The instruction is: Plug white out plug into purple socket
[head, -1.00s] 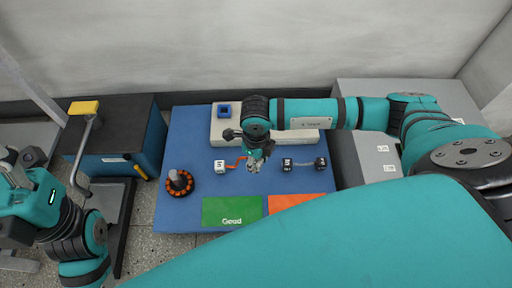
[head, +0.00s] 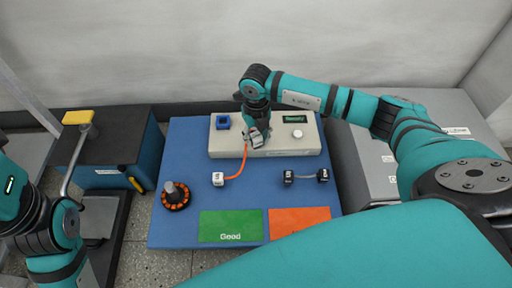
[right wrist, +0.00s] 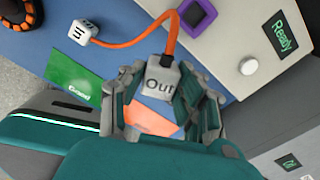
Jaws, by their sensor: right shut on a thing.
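My right gripper (head: 257,140) hangs over the front part of the white tester box (head: 225,147). In the right wrist view its fingers (right wrist: 158,88) are shut on the white out plug (right wrist: 158,75), a white block marked "Out". An orange cable (right wrist: 173,38) runs from it to the white in plug (right wrist: 83,31), which also shows lying on the blue mat in the head view (head: 217,179). The purple socket (right wrist: 198,14) is on the box, apart from the held plug. In the head view my right gripper seems to hide it. My left gripper is out of view.
A blue socket (head: 222,121) is at the box's left, a "Ready" display (head: 293,118) and white button (head: 298,134) at its right. Black plugs (head: 288,176) on a grey cable, a hub motor (head: 175,195), and green (head: 230,226) and orange (head: 300,223) areas are on the blue mat (head: 190,150).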

